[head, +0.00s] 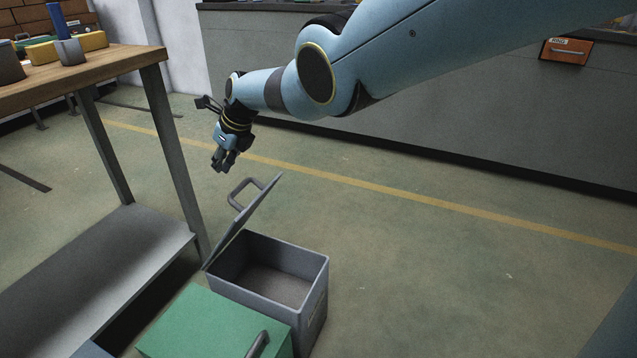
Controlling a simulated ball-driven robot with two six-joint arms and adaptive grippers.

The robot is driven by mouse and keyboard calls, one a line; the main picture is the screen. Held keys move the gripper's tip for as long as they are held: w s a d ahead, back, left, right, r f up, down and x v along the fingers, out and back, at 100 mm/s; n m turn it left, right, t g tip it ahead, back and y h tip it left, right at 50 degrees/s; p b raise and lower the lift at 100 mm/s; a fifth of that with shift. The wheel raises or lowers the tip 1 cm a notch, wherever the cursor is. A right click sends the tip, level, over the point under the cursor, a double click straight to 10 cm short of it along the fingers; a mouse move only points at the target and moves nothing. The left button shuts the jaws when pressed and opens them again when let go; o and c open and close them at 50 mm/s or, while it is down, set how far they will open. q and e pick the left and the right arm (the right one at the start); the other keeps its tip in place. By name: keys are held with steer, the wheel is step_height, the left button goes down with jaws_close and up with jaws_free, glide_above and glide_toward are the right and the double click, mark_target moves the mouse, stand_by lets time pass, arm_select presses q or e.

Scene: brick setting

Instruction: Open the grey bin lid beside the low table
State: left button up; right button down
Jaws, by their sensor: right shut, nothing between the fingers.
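The grey bin (312,295) stands on the floor to the right of the low table (110,75). Its grey lid (246,222) is raised and tilted up at the bin's left edge, with a loop handle (238,196) near its top. The inside of the bin shows and looks empty. My right gripper (222,165) is shut and empty, in the air just above and left of the lid handle, apart from it in the picture. My left gripper is not in view.
A green-lidded bin (200,325) stands in front of the grey bin. The table has a lower shelf (100,270) and holds several blocks. A long grey counter (430,95) with an orange box (566,51) lies behind. The floor at the right is clear.

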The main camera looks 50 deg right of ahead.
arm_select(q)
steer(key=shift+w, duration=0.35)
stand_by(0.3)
